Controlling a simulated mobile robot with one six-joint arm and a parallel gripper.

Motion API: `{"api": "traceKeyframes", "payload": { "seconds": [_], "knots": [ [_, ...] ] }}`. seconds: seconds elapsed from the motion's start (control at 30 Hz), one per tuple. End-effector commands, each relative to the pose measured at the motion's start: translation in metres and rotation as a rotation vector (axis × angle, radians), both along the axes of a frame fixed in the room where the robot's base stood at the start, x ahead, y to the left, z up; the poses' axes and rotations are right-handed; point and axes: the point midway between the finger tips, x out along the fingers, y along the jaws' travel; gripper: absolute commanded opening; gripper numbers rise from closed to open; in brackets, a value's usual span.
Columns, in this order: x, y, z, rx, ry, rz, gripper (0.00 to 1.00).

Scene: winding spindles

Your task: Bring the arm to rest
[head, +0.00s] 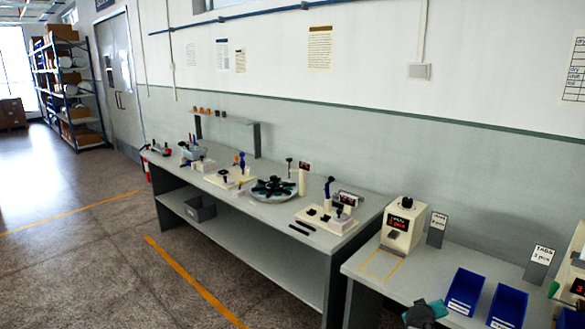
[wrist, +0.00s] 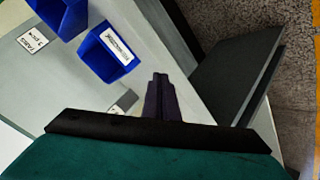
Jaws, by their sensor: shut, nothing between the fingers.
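My gripper (wrist: 158,82) is shut in the wrist view, its dark fingers together with nothing between them. Its teal body fills the bottom of that view. The fingertips point over the pale grey bench top (wrist: 150,60), close to a blue bin (wrist: 108,56); I cannot tell how high above the bench they are. In the head view a teal and dark part of my arm (head: 424,313) shows at the bottom edge, in front of the right bench. The rest of my arm is out of that view.
Two blue bins (head: 465,290) (head: 508,305) stand on the right bench, beside a counting device (head: 403,226) and signs. The long bench (head: 345,262) at left carries several fixtures and a round turntable (head: 273,189). The floor (head: 110,265) in front at left is clear.

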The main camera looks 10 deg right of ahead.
Motion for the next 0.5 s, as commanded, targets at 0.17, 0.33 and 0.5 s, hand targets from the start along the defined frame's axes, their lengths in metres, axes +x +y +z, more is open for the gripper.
{"api": "traceKeyframes", "payload": {
  "seconds": [0.17, 0.33, 0.5],
  "knots": [
    [0.012, 0.068, -0.029, 0.125, 0.060, 0.005, 0.00],
    [0.015, 0.134, -0.054, 0.240, 0.129, 0.012, 0.00],
    [0.010, 0.202, -0.076, 0.351, 0.213, 0.026, 0.00]
  ]
}}
